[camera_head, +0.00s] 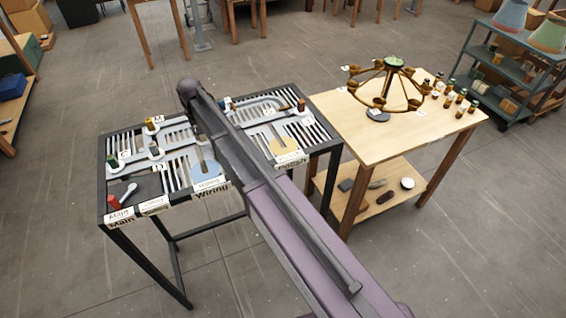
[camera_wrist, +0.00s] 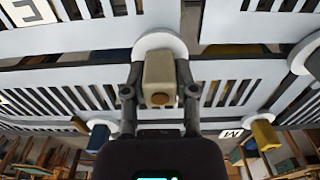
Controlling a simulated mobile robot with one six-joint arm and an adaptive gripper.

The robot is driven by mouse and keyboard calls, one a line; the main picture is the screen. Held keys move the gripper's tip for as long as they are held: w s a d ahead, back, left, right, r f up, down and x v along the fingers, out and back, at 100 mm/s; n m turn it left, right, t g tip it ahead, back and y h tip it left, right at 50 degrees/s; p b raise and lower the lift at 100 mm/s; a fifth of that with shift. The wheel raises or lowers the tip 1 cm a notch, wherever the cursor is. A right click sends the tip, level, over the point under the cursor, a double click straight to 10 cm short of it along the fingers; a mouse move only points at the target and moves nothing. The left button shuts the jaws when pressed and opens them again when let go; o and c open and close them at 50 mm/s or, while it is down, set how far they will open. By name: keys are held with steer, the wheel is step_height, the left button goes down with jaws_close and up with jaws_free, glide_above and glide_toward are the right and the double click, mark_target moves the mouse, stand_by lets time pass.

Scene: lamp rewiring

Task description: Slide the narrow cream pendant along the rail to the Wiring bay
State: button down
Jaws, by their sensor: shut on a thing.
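The narrow cream pendant (camera_wrist: 160,75) stands between my gripper's (camera_wrist: 158,92) two dark fingers in the wrist view. The gripper is shut on it, with one finger on each side. A round pale collar sits behind the pendant, at the slotted grey rail plate (camera_wrist: 80,42). In the head view the rail (camera_head: 180,137) runs over a dark-framed table. My arm crosses the table and hides my gripper and the held pendant there.
A blue pendant (camera_wrist: 98,135) and a yellow pendant (camera_wrist: 264,135) flank mine in the wrist view. An amber pendant (camera_head: 152,125) and a dark green one (camera_head: 112,160) stand at the left. The Polish bay (camera_head: 284,147) lies right of Wiring. A wooden table (camera_head: 343,113) holds a carousel.

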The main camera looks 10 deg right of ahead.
steer(key=a, duration=0.2)
steer(key=shift+s+a, duration=0.3)
steer(key=shift+a, duration=0.1)
steer(key=shift+s, duration=0.1)
steer(key=s+d, duration=0.3)
steer(key=s, duration=1)
steer(key=shift+s, duration=0.3)
stand_by(0.8)
steer(key=shift+c, duration=1.6)
jaws_free()
steer(key=shift+a, duration=0.1)
steer(key=shift+w, duration=0.15)
steer(key=w+a, duration=0.3)
steer(key=w, duration=1.1)
steer(key=w+d, duration=0.1)
steer(key=d, duration=0.8)
steer(key=w+d, duration=0.2)
steer(key=d, duration=0.6)
steer(key=w+d, duration=0.2)
steer(key=d, duration=0.7)
steer(key=shift+d, duration=0.3)
